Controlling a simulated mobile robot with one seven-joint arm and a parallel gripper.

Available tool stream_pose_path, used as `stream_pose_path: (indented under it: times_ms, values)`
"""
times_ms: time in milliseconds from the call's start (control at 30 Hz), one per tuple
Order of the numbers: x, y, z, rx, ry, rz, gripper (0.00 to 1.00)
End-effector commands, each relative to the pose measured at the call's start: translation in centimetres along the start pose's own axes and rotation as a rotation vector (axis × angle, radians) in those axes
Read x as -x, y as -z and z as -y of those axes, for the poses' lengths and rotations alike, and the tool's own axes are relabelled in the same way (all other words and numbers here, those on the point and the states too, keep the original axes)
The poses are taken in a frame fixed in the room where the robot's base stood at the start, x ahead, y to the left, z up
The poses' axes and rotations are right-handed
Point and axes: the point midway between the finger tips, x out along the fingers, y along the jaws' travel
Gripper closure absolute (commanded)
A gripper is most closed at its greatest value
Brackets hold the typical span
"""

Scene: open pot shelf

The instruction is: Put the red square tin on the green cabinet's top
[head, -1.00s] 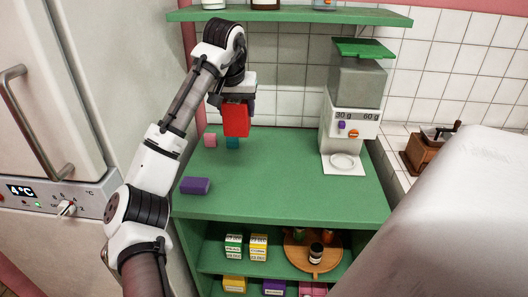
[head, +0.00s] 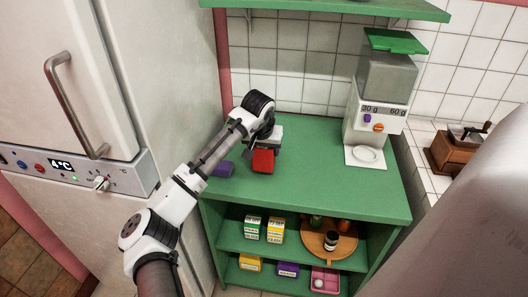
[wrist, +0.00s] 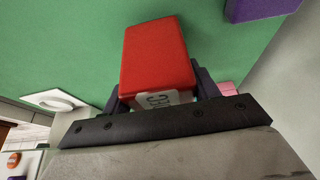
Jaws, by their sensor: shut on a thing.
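The red square tin (head: 263,161) is between the fingers of my gripper (head: 264,149), over the left part of the green cabinet's top (head: 335,190). The wrist view shows the red tin (wrist: 155,55) with a finger on each side and a white label with dark letters near the palm. My gripper (wrist: 160,90) is shut on it. The tin is at or just above the green surface; I cannot tell if it touches.
A purple block (head: 222,169) lies just left of the red tin. A pink thing (wrist: 229,88) shows beside the gripper. A dispenser (head: 375,115) with a white dish stands at the right. The cabinet top's middle and front are clear.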

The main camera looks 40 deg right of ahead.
Motion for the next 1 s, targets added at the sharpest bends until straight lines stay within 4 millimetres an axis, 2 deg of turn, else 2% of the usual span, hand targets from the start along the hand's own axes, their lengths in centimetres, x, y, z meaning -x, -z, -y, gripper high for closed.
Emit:
stream_pose_path:
  times_ms: [167, 467, 500, 633, 1000]
  values:
    - [-1.7, -0.7, 0.0, 0.0, -0.001, -0.002, 0.76]
    - [-2.0, -0.8, -0.1, 0.0, -0.002, -0.002, 0.76]
    - [-2.0, -0.8, -0.1, 0.0, -0.001, 0.0, 0.38]
    - [-2.0, -0.8, -0.1, -0.001, -0.001, 0.0, 0.2]
    - [-1.6, -0.7, 0.0, -0.001, 0.0, -0.001, 0.18]
